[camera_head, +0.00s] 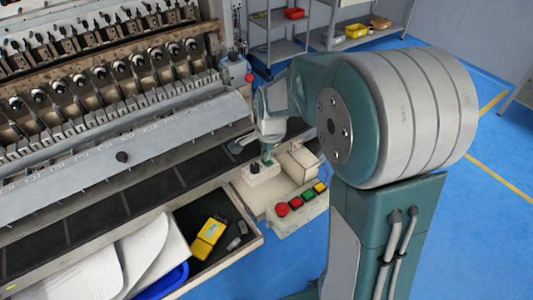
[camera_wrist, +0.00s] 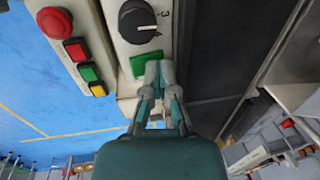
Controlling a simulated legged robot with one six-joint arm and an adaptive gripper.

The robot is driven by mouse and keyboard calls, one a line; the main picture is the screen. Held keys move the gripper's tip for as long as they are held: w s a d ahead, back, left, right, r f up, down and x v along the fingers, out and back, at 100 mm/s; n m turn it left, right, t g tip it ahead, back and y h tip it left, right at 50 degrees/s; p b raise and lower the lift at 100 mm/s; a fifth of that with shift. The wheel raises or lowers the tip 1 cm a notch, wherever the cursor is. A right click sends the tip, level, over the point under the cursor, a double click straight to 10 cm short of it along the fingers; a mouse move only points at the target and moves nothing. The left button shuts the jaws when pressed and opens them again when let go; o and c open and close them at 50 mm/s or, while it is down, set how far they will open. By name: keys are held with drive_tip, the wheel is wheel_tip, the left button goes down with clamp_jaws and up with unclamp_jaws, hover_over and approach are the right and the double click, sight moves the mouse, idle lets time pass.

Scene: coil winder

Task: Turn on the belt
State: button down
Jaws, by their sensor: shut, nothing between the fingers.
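The dark belt (camera_head: 100,213) runs along the front of the coil winder. At its right end is a small white control panel (camera_head: 262,177) with a black rotary knob (camera_head: 255,168) and a green button (camera_head: 268,162). In the wrist view the knob (camera_wrist: 140,24) is at the top, with the green button (camera_wrist: 140,66) just below it. My gripper (camera_wrist: 160,66) is shut and empty, its fingertips overlapping the right part of the green button. I cannot tell whether they touch it. In the head view my gripper (camera_head: 268,153) is partly hidden by my arm.
A second box (camera_head: 297,212) beside the panel carries a red mushroom button (camera_head: 281,209) and red, green and yellow square buttons. An open drawer (camera_head: 240,256) holds a yellow device (camera_head: 207,238). Shelves (camera_head: 285,48) stand behind; blue floor is clear at right.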

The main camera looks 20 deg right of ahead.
drive_tip(key=shift+s+a+f, duration=0.1)
drive_tip(key=shift+s+f, duration=0.05)
drive_tip(key=shift+s, duration=0.05)
drive_tip(key=shift+s+d, duration=0.2)
drive_tip(key=shift+s, duration=0.5)
